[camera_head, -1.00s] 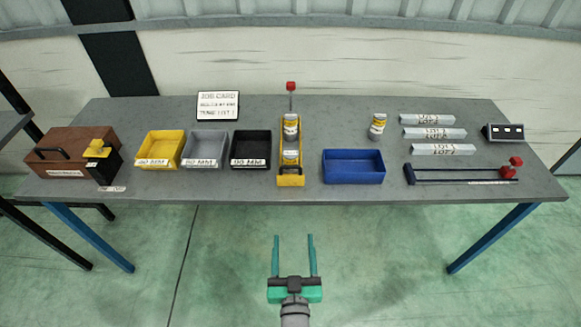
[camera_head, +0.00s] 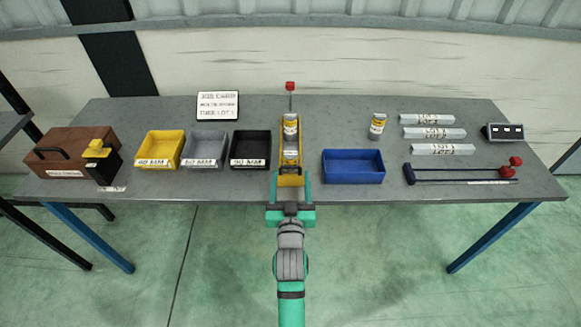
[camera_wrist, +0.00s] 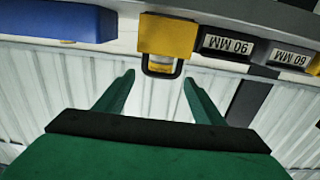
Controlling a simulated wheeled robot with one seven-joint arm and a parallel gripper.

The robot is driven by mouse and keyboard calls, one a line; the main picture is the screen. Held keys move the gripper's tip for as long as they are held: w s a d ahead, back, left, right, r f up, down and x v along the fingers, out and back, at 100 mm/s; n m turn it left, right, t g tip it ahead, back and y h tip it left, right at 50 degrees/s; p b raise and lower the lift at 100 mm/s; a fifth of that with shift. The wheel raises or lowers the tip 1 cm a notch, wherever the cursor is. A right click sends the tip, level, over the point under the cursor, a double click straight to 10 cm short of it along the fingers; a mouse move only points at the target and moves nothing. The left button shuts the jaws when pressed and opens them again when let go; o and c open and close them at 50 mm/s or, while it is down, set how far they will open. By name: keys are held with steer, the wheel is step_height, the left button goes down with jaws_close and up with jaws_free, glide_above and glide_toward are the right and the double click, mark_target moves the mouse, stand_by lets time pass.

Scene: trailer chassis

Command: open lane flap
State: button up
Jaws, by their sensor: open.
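The yellow lane (camera_head: 291,152) stands at the middle of the bench with a can (camera_head: 290,128) inside. Its yellow front flap (camera_head: 290,180) faces me, at the bench's front edge. In the wrist view the flap (camera_wrist: 165,33) has a dark loop handle (camera_wrist: 162,73), and some yellow shows through the loop. My gripper (camera_head: 290,176) is open, its two fingers pointing at the flap. In the wrist view the gripper (camera_wrist: 158,80) has its fingertips on either side of the handle; whether they touch anything cannot be told.
A black bin (camera_head: 250,165) is left of the lane, with grey and yellow bins further left. A blue tray (camera_head: 353,183) is close to its right. A loose can (camera_head: 377,126) stands behind the tray. A red-topped post (camera_head: 290,87) rises at the lane's back. The floor in front is clear.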

mark_target(291, 166)
steer(key=shift+w, duration=2.55)
